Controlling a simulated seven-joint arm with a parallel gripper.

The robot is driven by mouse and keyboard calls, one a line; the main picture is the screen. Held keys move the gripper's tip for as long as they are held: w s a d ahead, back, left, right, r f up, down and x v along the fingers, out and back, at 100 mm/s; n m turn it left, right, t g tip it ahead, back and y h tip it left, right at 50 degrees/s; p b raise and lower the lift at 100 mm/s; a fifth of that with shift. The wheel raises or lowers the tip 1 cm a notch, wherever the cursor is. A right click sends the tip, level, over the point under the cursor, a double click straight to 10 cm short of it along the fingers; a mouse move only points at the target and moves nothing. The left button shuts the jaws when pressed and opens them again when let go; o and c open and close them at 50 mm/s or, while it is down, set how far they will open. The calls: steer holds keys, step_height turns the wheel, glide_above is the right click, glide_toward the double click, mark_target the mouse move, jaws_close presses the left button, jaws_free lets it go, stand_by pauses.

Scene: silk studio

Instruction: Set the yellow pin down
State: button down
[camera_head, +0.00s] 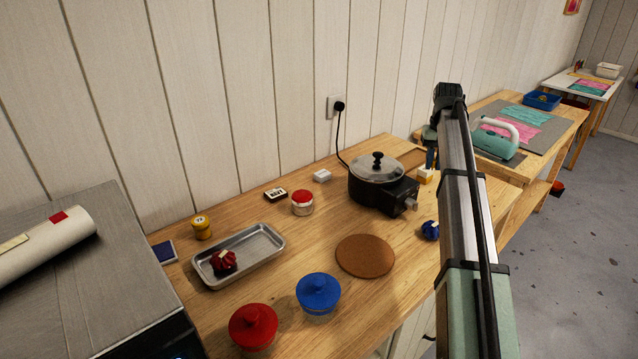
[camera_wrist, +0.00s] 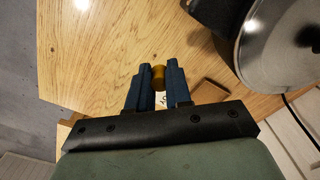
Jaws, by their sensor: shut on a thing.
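My gripper (camera_wrist: 157,75) is shut on the yellow pin (camera_wrist: 158,71), which shows as a short yellow-orange cylinder between the dark blue fingertips in the wrist view. The fingers hide part of it. In the head view my gripper (camera_head: 431,160) points down over the back right of the wooden table (camera_head: 335,210), partly hidden by my arm. The pin cannot be made out clearly there. A small white and yellow block (camera_head: 425,176) shows just below the fingers. I cannot tell the gap between pin and tabletop.
A black pot (camera_head: 376,180) with a glass lid stands left of my gripper. A flat wooden piece (camera_wrist: 209,91) lies near the fingers. A blue ribbed item (camera_head: 430,230), a round cork mat (camera_head: 365,256), lidded jars and a metal tray (camera_head: 240,262) share the table. Bare wood (camera_wrist: 110,45) shows ahead.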

steer(key=shift+s+m, duration=0.1)
steer(key=shift+m, duration=0.3)
steer(key=s+a+f+m, duration=0.1)
steer(key=s+a, duration=0.2)
steer(key=s, duration=0.5)
steer(key=s+a+f+m, duration=0.2)
steer(key=s+a, duration=0.1)
steer(key=s, duration=0.5)
steer(key=s+a+n, duration=0.1)
steer(key=a+n, duration=0.1)
steer(key=a, duration=0.8)
step_height(320, 180, up, 3)
steer(key=n, duration=0.3)
glide_above(298, 186)
steer(key=shift+f, duration=4.9)
steer(key=shift+f, duration=0.15)
